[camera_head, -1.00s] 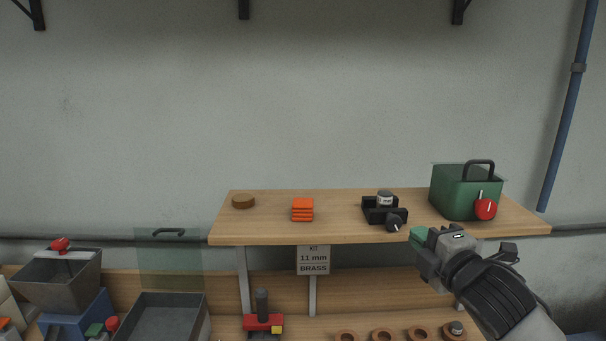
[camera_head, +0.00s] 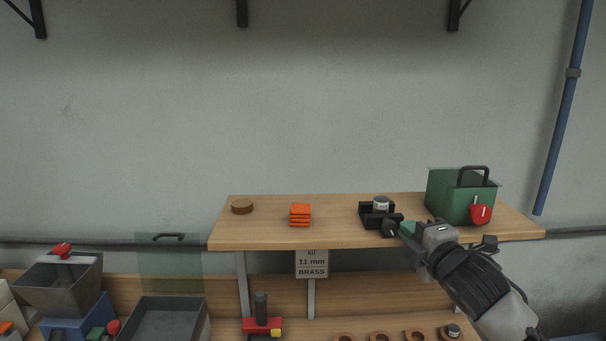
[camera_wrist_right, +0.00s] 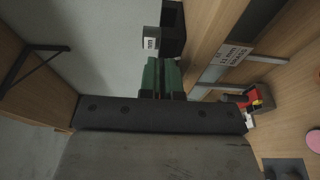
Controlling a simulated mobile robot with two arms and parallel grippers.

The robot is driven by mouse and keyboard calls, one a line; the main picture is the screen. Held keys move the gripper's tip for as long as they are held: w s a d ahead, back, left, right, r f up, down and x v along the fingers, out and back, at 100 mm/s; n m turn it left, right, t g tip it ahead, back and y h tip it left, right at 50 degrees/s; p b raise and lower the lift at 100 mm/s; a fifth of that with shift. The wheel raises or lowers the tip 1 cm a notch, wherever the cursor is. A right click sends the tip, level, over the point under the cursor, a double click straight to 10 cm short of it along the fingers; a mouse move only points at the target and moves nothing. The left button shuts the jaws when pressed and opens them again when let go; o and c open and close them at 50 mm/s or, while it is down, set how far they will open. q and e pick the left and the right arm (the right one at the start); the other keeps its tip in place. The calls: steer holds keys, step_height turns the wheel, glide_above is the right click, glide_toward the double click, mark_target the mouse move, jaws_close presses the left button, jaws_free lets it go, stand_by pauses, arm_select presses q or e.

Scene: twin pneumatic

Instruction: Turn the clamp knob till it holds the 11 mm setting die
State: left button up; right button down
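The clamp (camera_head: 368,219) is a black block on the wooden shelf. A small pale labelled cylinder, which looks like the setting die (camera_head: 381,203), stands upright in it. The dark round clamp knob (camera_head: 389,229) faces the front right of the block. My right gripper (camera_head: 405,229) has its green fingertips at the knob, touching or very close. In the right wrist view the green fingers (camera_wrist_right: 161,72) point at the black clamp (camera_wrist_right: 173,32), with the labelled die (camera_wrist_right: 151,40) beside it. The knob is hidden there, so the grip is unclear. My left gripper is not in view.
A green box (camera_head: 450,196) with a handle and red tag stands right of the clamp. Orange plates (camera_head: 300,215) and a brass disc (camera_head: 242,207) lie to the left. A sign reading 11 mm BRASS (camera_head: 311,264) hangs under the shelf's front edge (camera_head: 270,245).

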steer(key=shift+a, duration=0.15)
stand_by(0.6)
steer(key=p, duration=0.1)
steer(key=f+p, duration=0.1)
steer(key=shift+s+a+p, duration=0.1)
steer(key=shift+a+p, duration=0.15)
steer(key=shift+p, duration=0.1)
stand_by(0.4)
steer(key=shift+f+p, duration=0.2)
steer(key=shift+p, duration=0.1)
steer(key=shift+d, duration=0.25)
stand_by(0.5)
